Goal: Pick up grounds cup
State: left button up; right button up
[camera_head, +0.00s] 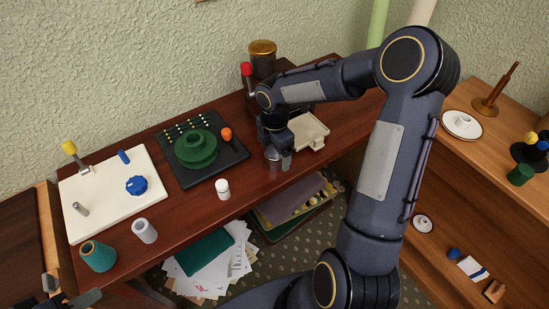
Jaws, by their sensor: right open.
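A small grey metallic cup (272,156), which looks like the grounds cup, is on the dark wooden table (250,190) near its front edge. My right gripper (279,158) points down at this cup. Its jaws are open, and the cup is close to or between the fingers; contact cannot be made out. The gripper and wrist hide part of the cup. My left gripper (68,292) shows only at the bottom left corner, with its fingers apart and nothing between them.
A cream tray (310,133) lies right of the cup, and a dark machine with a brown-lidded jar (262,58) stands behind.

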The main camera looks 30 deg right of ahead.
jog(key=shift+f, duration=0.55)
jog(key=c, duration=1.1)
jog(key=shift+r, duration=0.15)
